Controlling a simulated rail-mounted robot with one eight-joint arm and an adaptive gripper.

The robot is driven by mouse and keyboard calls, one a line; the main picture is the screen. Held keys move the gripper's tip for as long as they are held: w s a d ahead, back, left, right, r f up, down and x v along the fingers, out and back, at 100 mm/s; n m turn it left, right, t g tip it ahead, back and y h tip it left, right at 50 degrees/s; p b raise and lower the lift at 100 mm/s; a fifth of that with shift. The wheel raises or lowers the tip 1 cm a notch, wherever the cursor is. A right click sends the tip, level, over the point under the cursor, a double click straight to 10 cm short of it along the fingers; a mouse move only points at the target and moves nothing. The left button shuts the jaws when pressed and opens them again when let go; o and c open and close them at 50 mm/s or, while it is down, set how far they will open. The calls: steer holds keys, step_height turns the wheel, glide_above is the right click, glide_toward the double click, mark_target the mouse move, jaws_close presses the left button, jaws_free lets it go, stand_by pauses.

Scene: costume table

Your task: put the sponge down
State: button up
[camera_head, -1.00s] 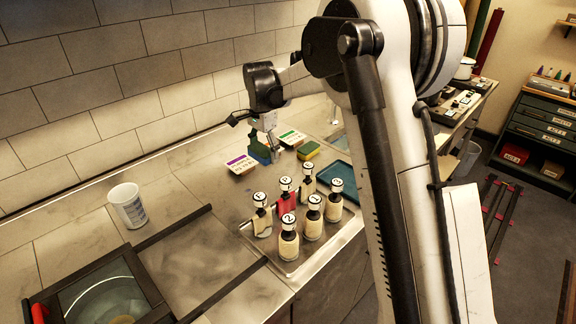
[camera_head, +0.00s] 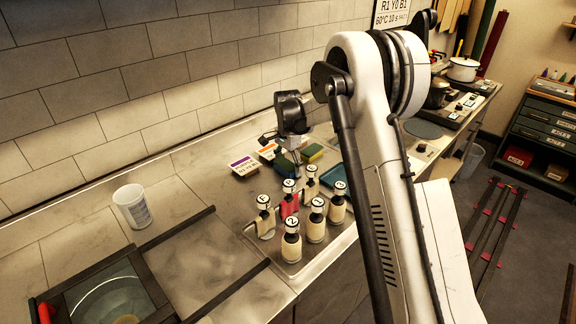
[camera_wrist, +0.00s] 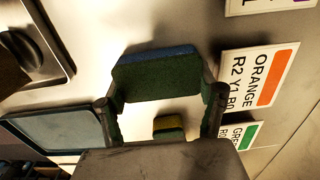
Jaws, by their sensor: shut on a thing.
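My gripper (camera_head: 294,160) is at the back of the metal counter, pointing down. It is shut on a sponge, green with a blue layer, which shows between the two fingers in the wrist view (camera_wrist: 155,80). In the head view the held sponge (camera_head: 284,164) is partly hidden by my gripper. I cannot tell whether its underside touches the counter. A second sponge, yellow and green (camera_head: 312,152), lies just right of my gripper. It also shows between the fingers in the wrist view (camera_wrist: 169,126), apart from the held one.
Purple-marked (camera_head: 243,166) and orange-marked (camera_head: 268,152) cards lie to the left and behind. A green-marked card shows in the wrist view (camera_wrist: 240,136). Several numbered bottles (camera_head: 291,248) stand in front. A blue tray (camera_head: 326,179) lies to the right. A white cup (camera_head: 132,207) stands far left.

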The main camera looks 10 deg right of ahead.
steer(key=shift+f, duration=0.15)
steer(key=o, duration=1.1)
steer(key=shift+c, duration=0.2)
steer(key=shift+r, duration=0.2)
